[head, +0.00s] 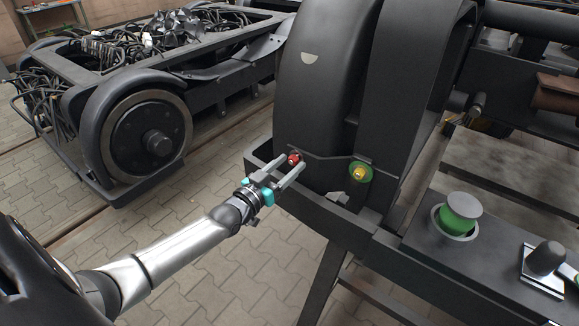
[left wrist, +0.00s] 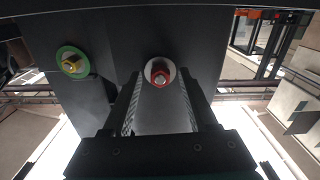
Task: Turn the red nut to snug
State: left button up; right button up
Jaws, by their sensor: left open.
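The red nut (head: 294,158) sits on the dark frame below the large black wheel cover. In the left wrist view the red nut (left wrist: 160,78) has a pale ring around it and lies ahead, between the lines of the two fingers. My left gripper (head: 291,171) is open, its two fingers reaching towards the nut; in the left wrist view (left wrist: 160,100) nothing shows held between them. I cannot tell whether the fingertips touch the nut. My right gripper is not in view.
A yellow nut on a green disc (head: 360,172) sits to the right of the red nut; it also shows in the left wrist view (left wrist: 72,63). A green cylinder with a grey cap (head: 460,212) stands on the dark frame. Another bogie (head: 150,130) stands at the left, with paved floor between.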

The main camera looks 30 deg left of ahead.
pick_arm(q)
jog(key=shift+w, duration=0.45)
grip_shut()
dwell(0.3)
